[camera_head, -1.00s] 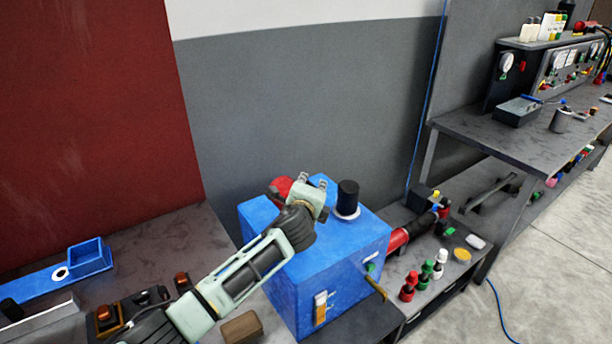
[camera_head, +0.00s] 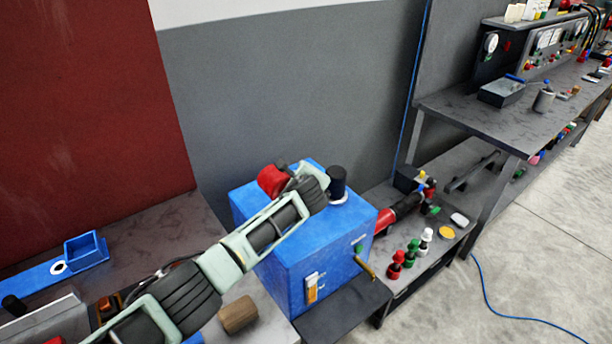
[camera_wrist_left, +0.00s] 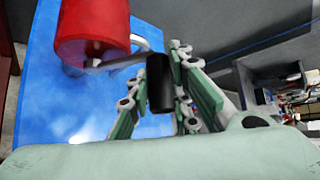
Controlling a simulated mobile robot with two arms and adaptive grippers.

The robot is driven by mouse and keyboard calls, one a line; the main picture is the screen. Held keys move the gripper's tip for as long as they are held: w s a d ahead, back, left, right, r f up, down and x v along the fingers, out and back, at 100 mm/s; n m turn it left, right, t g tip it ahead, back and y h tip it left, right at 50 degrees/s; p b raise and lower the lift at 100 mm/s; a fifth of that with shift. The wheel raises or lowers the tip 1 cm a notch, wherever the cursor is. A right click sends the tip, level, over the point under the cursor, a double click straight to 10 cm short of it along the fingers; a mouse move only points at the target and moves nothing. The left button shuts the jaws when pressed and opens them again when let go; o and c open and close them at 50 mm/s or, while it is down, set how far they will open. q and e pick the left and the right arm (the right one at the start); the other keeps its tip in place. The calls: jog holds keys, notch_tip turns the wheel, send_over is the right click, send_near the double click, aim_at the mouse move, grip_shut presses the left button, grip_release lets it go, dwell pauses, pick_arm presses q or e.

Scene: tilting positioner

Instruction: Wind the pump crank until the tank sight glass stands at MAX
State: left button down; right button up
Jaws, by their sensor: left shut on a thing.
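The blue tank (camera_head: 330,245) stands on the bench with the red pump body (camera_head: 271,180) on its top. The sight glass (camera_head: 312,287) is on the tank's front; its lower part looks orange and its upper part pale. The MAX mark is too small to read. The red pump body also shows in the left wrist view (camera_wrist_left: 92,30), with a metal crank arm (camera_wrist_left: 115,62) leading to a black crank handle (camera_wrist_left: 160,84). My left gripper (camera_wrist_left: 166,90) is shut on this handle between its green pads. In the head view my left gripper (camera_head: 292,178) is partly hidden by its wrist.
A black cap (camera_head: 338,182) stands on the tank top close to my left wrist. A brass lever (camera_head: 365,267) sticks out at the front. Red, green and white bottles (camera_head: 412,250) stand to the right. A wooden block (camera_head: 238,315) lies below my arm.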

pick_arm(q)
jog(key=shift+f, duration=0.15)
jog(key=c, duration=1.6)
grip_release()
jog(key=shift+o, duration=0.2)
jog(key=shift+s, duration=0.1)
jog(key=v, duration=1.2)
